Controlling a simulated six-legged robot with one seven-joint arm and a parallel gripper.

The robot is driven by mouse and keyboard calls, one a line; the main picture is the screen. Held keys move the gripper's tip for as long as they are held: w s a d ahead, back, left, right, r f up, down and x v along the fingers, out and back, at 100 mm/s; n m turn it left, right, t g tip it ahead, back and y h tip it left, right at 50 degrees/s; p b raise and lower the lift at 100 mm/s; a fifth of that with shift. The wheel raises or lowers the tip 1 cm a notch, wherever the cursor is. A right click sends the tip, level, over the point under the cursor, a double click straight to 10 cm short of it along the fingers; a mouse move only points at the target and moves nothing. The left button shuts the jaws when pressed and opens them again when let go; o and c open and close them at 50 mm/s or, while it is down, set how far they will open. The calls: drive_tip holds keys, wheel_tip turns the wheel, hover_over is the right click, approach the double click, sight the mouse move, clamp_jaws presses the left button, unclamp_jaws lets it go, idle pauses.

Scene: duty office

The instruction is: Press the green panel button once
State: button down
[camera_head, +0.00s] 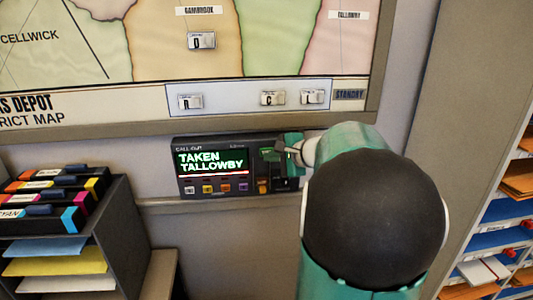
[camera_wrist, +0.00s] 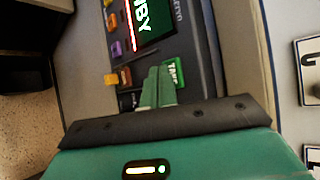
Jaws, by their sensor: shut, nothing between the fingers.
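The dark call panel (camera_head: 222,143) is mounted on the wall below the map, and its screen reads "TAKEN TALLOWBY" in green letters. The green panel button (camera_head: 271,154) is at the right of the screen, partly hidden by my gripper. In the wrist view the green button (camera_wrist: 176,72) shows letters that look like "TAKE". My gripper (camera_head: 287,145) is at the panel's right end. In the wrist view its fingers (camera_wrist: 157,72) are together and empty, right beside the green button. I cannot tell whether they touch it.
Several small coloured buttons (camera_head: 225,188) run under the screen, with an orange one (camera_head: 263,187) below the green. A map board (camera_head: 130,109) with tags hangs above. A dark file rack (camera_head: 113,235) stands at left, and shelves with folders (camera_head: 497,213) at right.

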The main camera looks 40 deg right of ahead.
drive_tip(key=shift+s+a, duration=0.2)
drive_tip(key=shift+s, duration=0.1)
drive_tip(key=s+a, duration=0.1)
drive_tip(key=s, duration=0.1)
drive_tip(key=s+a, duration=0.1)
drive_tip(key=s, duration=0.1)
drive_tip(key=shift+a, duration=0.4)
idle(0.8)
drive_tip(key=s+a+f+n+g+y, duration=0.15)
drive_tip(key=a+n, duration=0.25)
drive_tip(key=a, duration=0.5)
drive_tip(key=s+a+f+n+g, duration=0.1)
drive_tip(key=s+a+n+g, duration=0.3)
drive_tip(key=a, duration=0.5)
drive_tip(key=s+a+f+n+g, duration=0.1)
drive_tip(key=s+a+n, duration=0.1)
drive_tip(key=a+n, duration=0.5)
drive_tip(key=s+a+f+n+h, duration=0.1)
drive_tip(key=s+a+n+h, duration=0.2)
drive_tip(key=s+a+n, duration=0.2)
drive_tip(key=shift+s+a+f+n+g, duration=0.35)
drive_tip(key=shift+s+a+g, duration=0.1)
drive_tip(key=shift+s, duration=0.6)
